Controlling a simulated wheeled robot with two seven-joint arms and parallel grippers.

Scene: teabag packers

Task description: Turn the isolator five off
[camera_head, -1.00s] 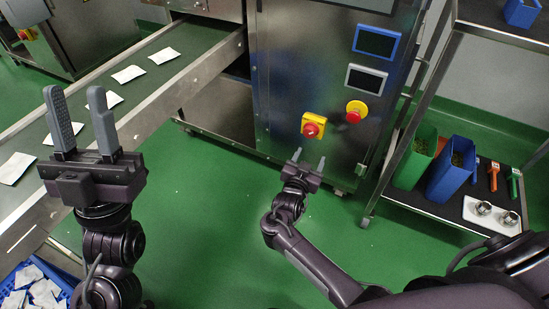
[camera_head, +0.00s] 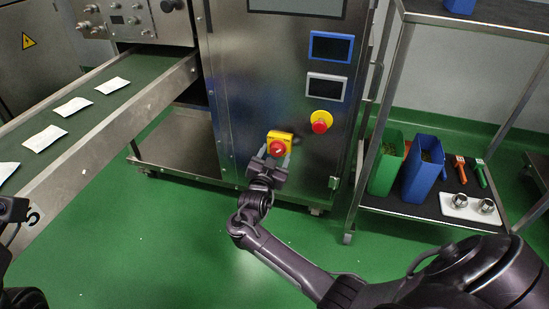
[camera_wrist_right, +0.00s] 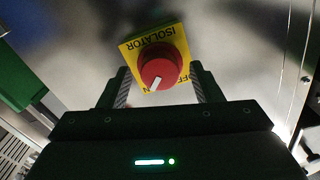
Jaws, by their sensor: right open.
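The isolator, a red knob on a yellow plate (camera_head: 280,135), is on the steel machine's front. In the right wrist view, the plate (camera_wrist_right: 128,52) reads ISOLATOR upside down, and the red knob (camera_wrist_right: 160,66) has a white mark pointing down and slightly left. OFF shows partly at the plate's right; lettering below is mostly covered. My right gripper (camera_head: 274,158) is open, its fingers on either side of the knob. It also shows in the right wrist view (camera_wrist_right: 161,76); I cannot tell whether it touches. Part of my left gripper (camera_head: 12,210) shows at the left edge, fingers not visible.
A red emergency button on a yellow base (camera_head: 320,122) is up and right of the isolator, under two screens. A conveyor (camera_head: 108,122) with white teabag packets runs at left. A cart (camera_head: 402,208) with green and blue bins stands at right. Green floor is clear in front.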

